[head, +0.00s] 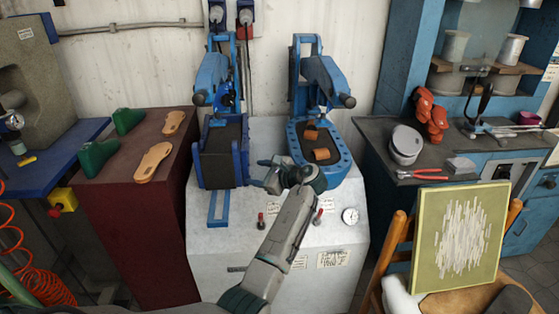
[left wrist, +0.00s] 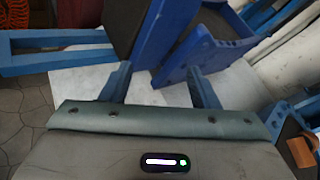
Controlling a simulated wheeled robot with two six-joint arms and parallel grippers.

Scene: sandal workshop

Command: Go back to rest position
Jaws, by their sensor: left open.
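My left gripper (head: 268,174) is at the front of the grey two-station press (head: 230,270), between its two blue stations. In the left wrist view the two blue-grey fingers of my left gripper (left wrist: 160,82) stand apart with nothing between them. The left blue press station (head: 212,155) and the right blue press station (head: 296,140) rise just behind the gripper. Blue frame parts (left wrist: 165,45) fill the space beyond the fingers in the left wrist view. I cannot tell whether the gripper touches them. My right gripper is not in view.
Orange-brown pieces (head: 321,154) lie in the right station. A dark red table (head: 120,215) with green lasts (head: 97,157) and tan soles (head: 153,162) stands left. A blue workbench (head: 535,215) and a wooden chair (head: 397,240) with a framed panel (head: 460,240) stand right.

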